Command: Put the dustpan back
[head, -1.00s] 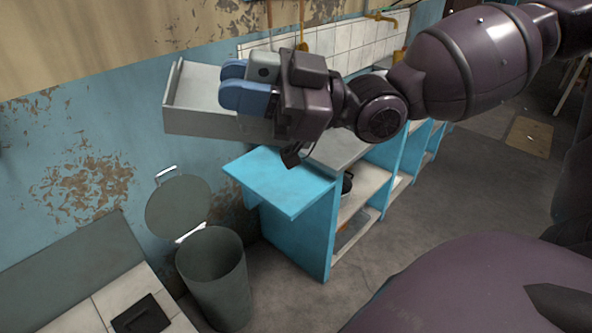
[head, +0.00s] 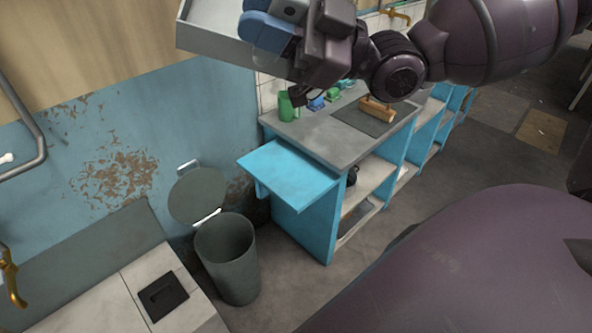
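The dustpan (head: 213,42) is a grey, shallow tray with raised sides at the top of the head view, held in the air. My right gripper (head: 263,30), with blue fingers, comes in from the right and is shut on the dustpan. The fingers and wrist hide the dustpan's right part, and the picture's top edge cuts it off. My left gripper is not in view.
A grey bin (head: 229,262) stands with its lid up. A white tiled counter (head: 135,268) is at lower left.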

